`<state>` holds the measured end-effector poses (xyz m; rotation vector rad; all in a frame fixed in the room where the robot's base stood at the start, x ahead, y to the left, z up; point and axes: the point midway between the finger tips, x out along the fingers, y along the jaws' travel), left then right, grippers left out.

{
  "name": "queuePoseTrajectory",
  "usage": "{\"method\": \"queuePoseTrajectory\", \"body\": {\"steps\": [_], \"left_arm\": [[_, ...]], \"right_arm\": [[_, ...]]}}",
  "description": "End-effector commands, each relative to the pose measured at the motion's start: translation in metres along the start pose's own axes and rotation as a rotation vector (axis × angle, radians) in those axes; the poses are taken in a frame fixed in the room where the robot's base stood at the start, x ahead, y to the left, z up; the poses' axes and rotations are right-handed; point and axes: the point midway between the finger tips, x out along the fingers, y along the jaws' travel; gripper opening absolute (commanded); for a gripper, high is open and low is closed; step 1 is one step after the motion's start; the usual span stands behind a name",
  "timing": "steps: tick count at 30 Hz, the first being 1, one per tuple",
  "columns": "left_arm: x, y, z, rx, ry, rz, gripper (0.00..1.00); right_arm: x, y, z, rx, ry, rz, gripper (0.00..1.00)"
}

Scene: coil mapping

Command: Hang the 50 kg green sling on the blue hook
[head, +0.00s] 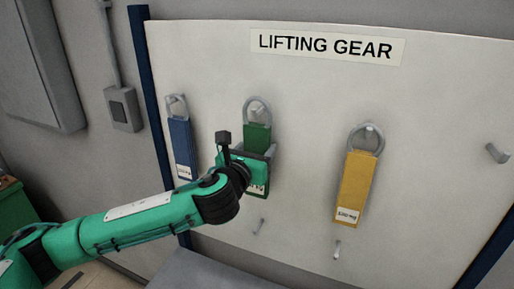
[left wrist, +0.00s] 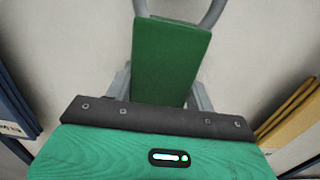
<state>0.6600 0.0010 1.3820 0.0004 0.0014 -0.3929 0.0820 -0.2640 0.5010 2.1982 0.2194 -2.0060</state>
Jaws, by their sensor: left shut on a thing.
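The green sling (head: 257,136) hangs on the white board, its grey loop around a peg near the top. My left gripper (head: 258,152) is shut on the green sling, in front of its middle. In the left wrist view the green sling (left wrist: 170,50) runs up between the two grey fingers. Its label is mostly hidden behind my gripper, so the weight cannot be read. No hook that is clearly blue shows. A blue sling (head: 181,145) hangs at the left from its own loop. My right gripper is not in view.
A yellow sling (head: 357,188) hangs to the right of the green one. A "LIFTING GEAR" sign (head: 325,46) is at the top. A grey surface (head: 215,272) lies below the board.

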Motion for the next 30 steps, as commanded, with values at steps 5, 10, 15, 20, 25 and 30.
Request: {"method": "queuePoseTrajectory", "body": {"steps": [5, 10, 15, 20, 25, 30], "left_arm": [[0.0, 0.0, 0.001, 0.0, -0.002, 0.0, 0.23], [-0.001, 0.0, 0.001, 0.0, -0.002, 0.0, 0.23], [-0.007, 0.0, 0.002, 0.001, -0.002, 0.0, 0.23], [-0.014, 0.0, 0.002, 0.001, -0.002, 0.0, 0.23], [-0.02, 0.0, 0.001, 0.001, -0.002, 0.0, 0.23], [-0.027, 0.0, 0.001, 0.001, -0.002, 0.0, 0.23]], "right_arm": [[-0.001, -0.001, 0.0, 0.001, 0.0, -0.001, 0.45], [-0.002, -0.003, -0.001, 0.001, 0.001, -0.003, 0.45], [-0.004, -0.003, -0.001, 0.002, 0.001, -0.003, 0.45], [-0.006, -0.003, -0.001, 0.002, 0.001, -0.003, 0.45], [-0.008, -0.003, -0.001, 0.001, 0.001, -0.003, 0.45], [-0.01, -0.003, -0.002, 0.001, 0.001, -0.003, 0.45]]}}
